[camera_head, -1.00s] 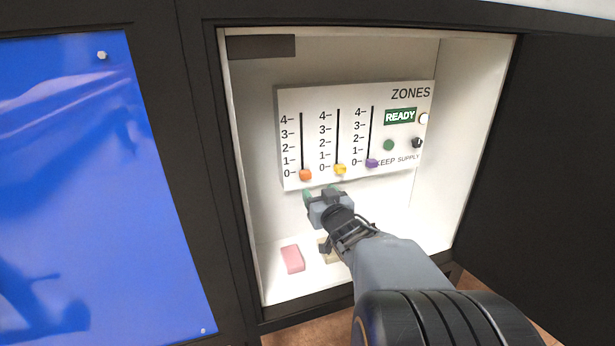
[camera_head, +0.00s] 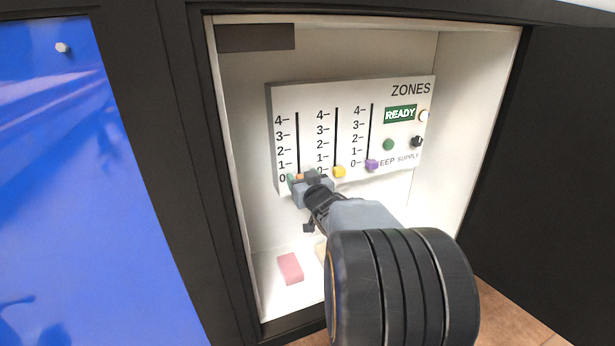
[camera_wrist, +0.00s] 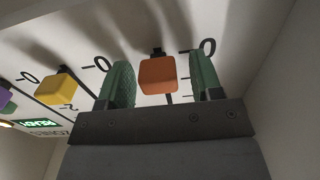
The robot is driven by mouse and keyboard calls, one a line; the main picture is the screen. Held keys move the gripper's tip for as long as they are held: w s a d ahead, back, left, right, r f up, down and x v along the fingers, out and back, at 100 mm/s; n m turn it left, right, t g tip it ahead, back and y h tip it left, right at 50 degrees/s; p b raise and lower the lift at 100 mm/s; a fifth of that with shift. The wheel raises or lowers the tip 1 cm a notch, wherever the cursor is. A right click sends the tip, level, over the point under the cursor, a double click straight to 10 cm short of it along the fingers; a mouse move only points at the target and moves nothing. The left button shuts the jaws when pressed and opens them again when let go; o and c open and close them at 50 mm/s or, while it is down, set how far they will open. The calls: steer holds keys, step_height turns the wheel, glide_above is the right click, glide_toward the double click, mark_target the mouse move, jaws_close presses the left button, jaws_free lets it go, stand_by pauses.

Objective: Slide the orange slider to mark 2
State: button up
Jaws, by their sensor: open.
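The orange slider (camera_wrist: 158,75) sits at the 0 end of the leftmost slot on the white ZONES panel (camera_head: 350,181). In the head view only a sliver of the orange slider (camera_head: 300,177) shows between my fingertips. My gripper (camera_head: 302,180) is open, with its green fingers on either side of the slider. In the wrist view my gripper (camera_wrist: 163,85) shows a small gap between each finger and the orange block. Mark 2 (camera_head: 281,150) is printed beside the slot, above the slider.
The yellow slider (camera_head: 339,171) and purple slider (camera_head: 372,164) stand at 0 to the right. A green READY sign (camera_head: 400,114), a green button (camera_head: 388,145) and a black knob (camera_head: 417,142) are further right. A pink block (camera_head: 290,268) lies on the cabinet floor.

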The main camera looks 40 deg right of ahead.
mark_target(298, 147)
steer(key=shift+c, duration=0.3)
steer(key=shift+s, duration=0.1)
jaws_close()
step_height(298, 147, up, 8)
steer(key=p, duration=0.7)
steer(key=shift+r, duration=0.1)
steer(key=shift+o, duration=0.3)
jaws_free()
